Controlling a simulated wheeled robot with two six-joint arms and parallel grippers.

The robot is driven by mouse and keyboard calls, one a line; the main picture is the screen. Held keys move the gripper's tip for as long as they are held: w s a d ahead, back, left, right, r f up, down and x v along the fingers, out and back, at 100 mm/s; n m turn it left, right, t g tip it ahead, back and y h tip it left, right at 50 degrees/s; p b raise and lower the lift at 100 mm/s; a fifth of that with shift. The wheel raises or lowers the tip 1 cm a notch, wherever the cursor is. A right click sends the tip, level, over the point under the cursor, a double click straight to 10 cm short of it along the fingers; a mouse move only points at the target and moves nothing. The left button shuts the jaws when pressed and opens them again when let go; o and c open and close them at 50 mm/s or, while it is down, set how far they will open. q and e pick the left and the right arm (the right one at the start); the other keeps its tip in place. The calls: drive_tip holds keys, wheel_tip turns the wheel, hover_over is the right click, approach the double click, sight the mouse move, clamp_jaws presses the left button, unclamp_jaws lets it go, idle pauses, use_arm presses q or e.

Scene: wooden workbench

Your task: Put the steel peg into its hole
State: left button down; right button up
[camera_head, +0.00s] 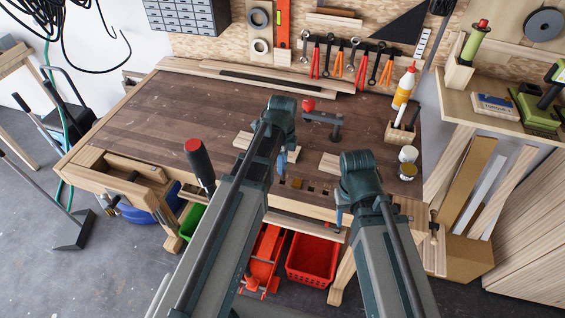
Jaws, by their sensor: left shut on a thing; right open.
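My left gripper (281,165) is over the front part of the workbench (170,115), just behind a row of dark square holes (297,183) near the bench's front edge. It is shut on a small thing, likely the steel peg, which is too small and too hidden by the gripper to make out. Which hole belongs to the peg I cannot tell. My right gripper (339,217) is open and empty, pointing down in front of the bench's front edge, to the right of the holes.
Pale wooden blocks (330,163) lie near the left gripper. A dark tool with a red end (322,116) lies behind it. Cans (408,155), a wooden holder (399,132) and a glue bottle (404,88) stand at the right. The bench's left half is clear.

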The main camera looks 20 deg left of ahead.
use_arm(q)
drive_tip(key=shift+f+b, duration=0.3)
drive_tip(key=shift+f, duration=0.15)
idle(0.4)
drive_tip(key=shift+f+b, duration=2.25)
drive_tip(key=shift+f, duration=0.1)
drive_tip(key=shift+c, duration=2.2)
unclamp_jaws()
wheel_tip(320, 180, up, 14)
drive_tip(key=p, duration=1.3)
drive_tip(key=shift+p, duration=0.4)
